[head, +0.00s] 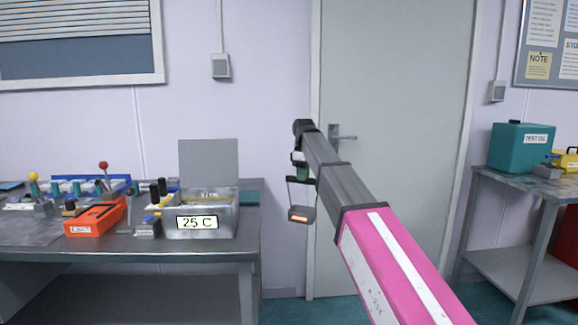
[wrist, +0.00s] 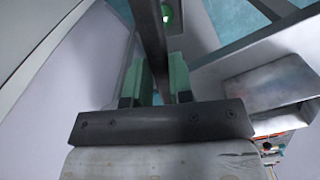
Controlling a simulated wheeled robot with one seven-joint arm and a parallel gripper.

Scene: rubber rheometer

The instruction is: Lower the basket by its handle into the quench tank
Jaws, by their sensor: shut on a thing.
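The small dark basket (head: 302,209) hangs upright from its tall handle (head: 290,192) in the head view, with a glowing orange piece in its lower part. My gripper (head: 299,165) is shut on the handle above it. In the wrist view my gripper's green fingers (wrist: 157,82) stand on both sides of a dark bar, which is the handle (wrist: 148,35). The quench tank (head: 228,222), a grey metal box labelled 25 C, stands on the bench to the left of the basket. The basket hangs in the air to the right of the tank, apart from it.
A grey upright panel (head: 208,160) rises behind the tank. The bench (head: 150,245) also carries an orange tool (head: 95,219) and several small fixtures left of the tank. A door (head: 395,110) is behind my arm. A second table (head: 535,188) with a teal container (head: 520,148) stands right.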

